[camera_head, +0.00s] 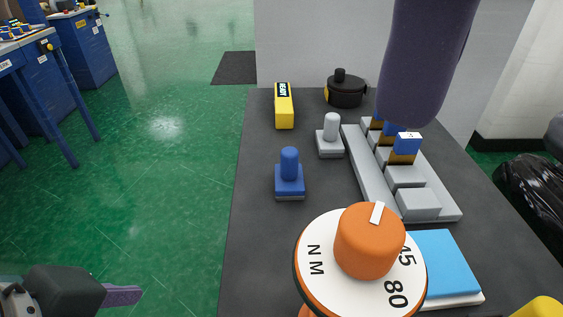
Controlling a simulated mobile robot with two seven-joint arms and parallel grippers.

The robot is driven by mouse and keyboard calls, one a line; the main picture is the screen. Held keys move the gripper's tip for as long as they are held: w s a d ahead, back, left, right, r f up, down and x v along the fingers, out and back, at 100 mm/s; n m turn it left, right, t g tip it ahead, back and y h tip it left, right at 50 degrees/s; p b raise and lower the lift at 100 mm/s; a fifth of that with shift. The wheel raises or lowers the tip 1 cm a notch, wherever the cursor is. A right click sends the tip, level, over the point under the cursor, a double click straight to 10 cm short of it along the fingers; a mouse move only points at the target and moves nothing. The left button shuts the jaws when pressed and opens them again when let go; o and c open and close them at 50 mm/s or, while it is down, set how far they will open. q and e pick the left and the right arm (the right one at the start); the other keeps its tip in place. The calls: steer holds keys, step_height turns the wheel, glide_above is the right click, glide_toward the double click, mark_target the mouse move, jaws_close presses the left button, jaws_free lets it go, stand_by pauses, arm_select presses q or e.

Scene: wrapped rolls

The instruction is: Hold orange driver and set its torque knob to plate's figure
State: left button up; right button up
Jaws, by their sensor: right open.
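The orange driver (306,311) is at the bottom middle, with a round white dial (323,291) and an orange torque knob (365,250) on top. The knob's white pointer slants up and slightly right. The dial shows "NM" at left, "45" at right and "80" at lower right; the knob hides its far part. I cannot tell what supports the driver. My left gripper (122,295) shows one purple finger at bottom left, apart from the driver. My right gripper (412,112) shows only as a large purple part at upper right, open and away from the knob. No plate figure is readable.
The dark table holds a blue knobbed block (289,184), a grey one (330,144), a labelled yellow block (284,112), a black lidded pot (346,93), a grey stepped rack (372,186) and a blue-topped white block (446,262). The table's left front is clear.

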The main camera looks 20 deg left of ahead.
mark_target(349, 290)
arm_select(q)
steer(key=w+d+t+h, duration=0.1)
steer(key=d, duration=0.1)
steer(key=w+d+m+t+h, duration=0.1)
steer(key=t, duration=0.1)
steer(key=w+d+m+t+h, duration=0.1)
steer(key=d, duration=0.1)
steer(key=shift+w+d+t, duration=0.3)
steer(key=shift+d, duration=0.05)
steer(key=s+d+r+m+t+h, duration=0.3)
steer(key=s+d+r+t+h, duration=0.15)
steer(key=h, duration=0.25)
steer(key=shift+g, duration=0.45)
steer(key=x, duration=0.6)
steer(key=d+x, duration=0.1)
steer(key=x, duration=0.2)
steer(key=shift+s+r, duration=0.25)
steer(key=shift+c, duration=0.3)
jaws_close()
stand_by(0.6)
